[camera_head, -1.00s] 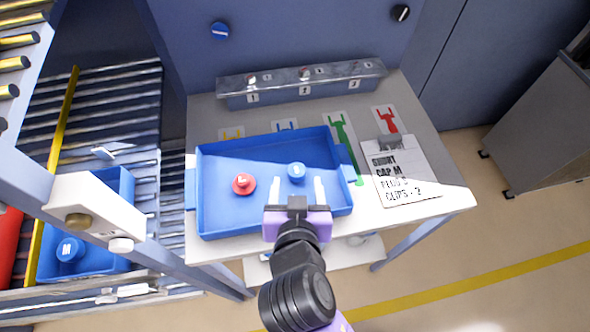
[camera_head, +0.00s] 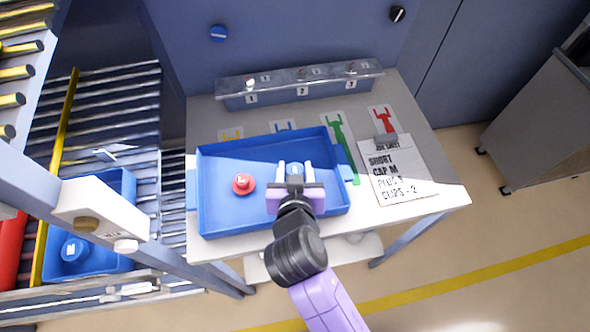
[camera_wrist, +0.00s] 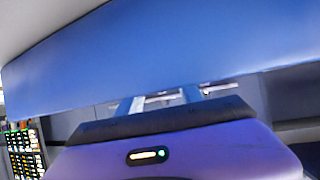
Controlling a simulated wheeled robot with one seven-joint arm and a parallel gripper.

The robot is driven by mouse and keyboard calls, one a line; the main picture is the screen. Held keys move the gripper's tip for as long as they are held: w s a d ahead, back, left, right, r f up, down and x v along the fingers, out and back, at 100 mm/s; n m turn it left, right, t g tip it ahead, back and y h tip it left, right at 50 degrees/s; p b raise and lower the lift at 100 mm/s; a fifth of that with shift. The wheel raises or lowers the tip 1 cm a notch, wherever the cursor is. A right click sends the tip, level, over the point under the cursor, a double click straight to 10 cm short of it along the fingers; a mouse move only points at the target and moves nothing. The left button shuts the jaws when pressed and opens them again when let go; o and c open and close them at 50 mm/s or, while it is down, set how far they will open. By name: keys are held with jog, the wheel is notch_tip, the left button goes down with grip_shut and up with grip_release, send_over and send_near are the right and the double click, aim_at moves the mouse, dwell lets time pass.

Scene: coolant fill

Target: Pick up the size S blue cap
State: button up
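The small blue cap (camera_head: 295,168) is in the right part of the blue tray (camera_head: 227,226), partly hidden by my gripper. Its letter cannot be read. My gripper (camera_head: 295,170) is over the tray with one finger on each side of this cap, very close to it. I cannot tell whether the fingers touch it. The fingers also show in the wrist view (camera_wrist: 160,100), apart from each other. No cap shows between them there. A larger blue cap marked M (camera_head: 74,248) is in another blue bin (camera_head: 118,184) at the left.
A red cap marked L (camera_head: 243,184) is in the tray, left of my gripper. The tray walls surround both caps. A paper sheet (camera_head: 395,176) lies on the table right of the tray. A grey rack (camera_head: 300,85) stands behind it.

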grip_shut()
jog(key=shift+r, duration=0.1)
